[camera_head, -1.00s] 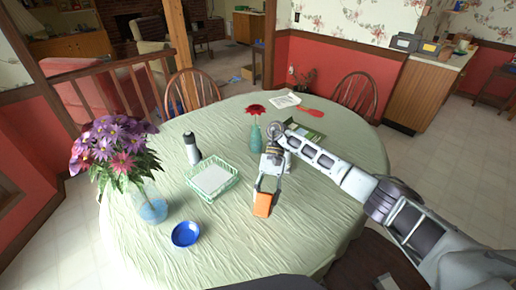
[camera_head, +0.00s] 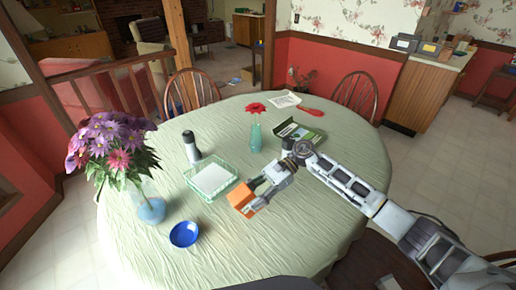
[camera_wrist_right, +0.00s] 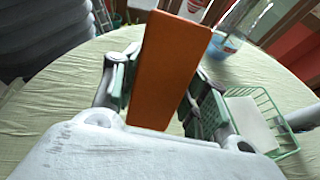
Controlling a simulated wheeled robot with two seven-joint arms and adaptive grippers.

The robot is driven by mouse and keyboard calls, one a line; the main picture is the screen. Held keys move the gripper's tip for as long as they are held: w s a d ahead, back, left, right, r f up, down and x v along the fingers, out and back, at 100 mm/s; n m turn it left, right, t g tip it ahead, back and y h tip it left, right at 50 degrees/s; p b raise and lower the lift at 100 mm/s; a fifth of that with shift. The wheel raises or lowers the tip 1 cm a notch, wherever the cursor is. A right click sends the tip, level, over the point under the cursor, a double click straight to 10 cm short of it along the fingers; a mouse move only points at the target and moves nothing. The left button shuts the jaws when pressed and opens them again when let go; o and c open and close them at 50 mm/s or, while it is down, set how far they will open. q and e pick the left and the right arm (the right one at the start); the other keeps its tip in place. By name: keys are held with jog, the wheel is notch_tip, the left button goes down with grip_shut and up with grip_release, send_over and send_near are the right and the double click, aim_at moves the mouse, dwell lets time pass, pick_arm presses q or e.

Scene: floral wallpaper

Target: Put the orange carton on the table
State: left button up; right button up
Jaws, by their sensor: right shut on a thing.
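The orange carton (camera_head: 243,199) is held in my right gripper (camera_head: 256,189) over the table (camera_head: 245,245), which has a pale green cloth. In the right wrist view the carton (camera_wrist_right: 168,70) stands between the two fingers, which press on its sides. In the head view the carton looks tilted. I cannot tell whether its lower end touches the cloth. My left gripper is not in view.
A green basket (camera_head: 202,194) is just left of the carton. The front cloth is clear.

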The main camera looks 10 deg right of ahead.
jog(key=m+t, duration=0.1)
jog(key=d+r+m+t+y, duration=0.1)
jog(key=shift+w+m+t, duration=0.3)
jog(key=shift+w+t, duration=0.1)
jog(key=shift+w+d+r+m+t+y+b, duration=0.2)
jog(key=shift+d+m+t+y, duration=0.1)
jog(key=shift+m+t, duration=0.15)
jog(key=shift+w+d+r+m+t+y+b, duration=0.1)
jog(key=shift+w+d+m+t+y+b, duration=0.2)
jog(key=shift+t, duration=0.25)
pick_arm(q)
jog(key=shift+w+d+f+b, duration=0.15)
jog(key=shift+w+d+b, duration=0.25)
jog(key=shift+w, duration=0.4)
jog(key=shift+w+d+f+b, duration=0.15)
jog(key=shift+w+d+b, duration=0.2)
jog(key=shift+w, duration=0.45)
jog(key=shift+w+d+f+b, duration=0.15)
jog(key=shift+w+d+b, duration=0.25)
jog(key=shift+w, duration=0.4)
pick_arm(e)
jog(key=w+d+m+t+h, duration=0.2)
jog(key=d+m+t, duration=0.4)
jog(key=d, duration=0.4)
jog(key=w+d+m+t+h, duration=0.2)
jog(key=d+m+t, duration=0.4)
jog(key=d+t, duration=0.3)
jog(key=shift+w+d+t+h, duration=0.25)
jog(key=shift+d+t+h, duration=0.05)
jog(key=shift+d+h, duration=0.65)
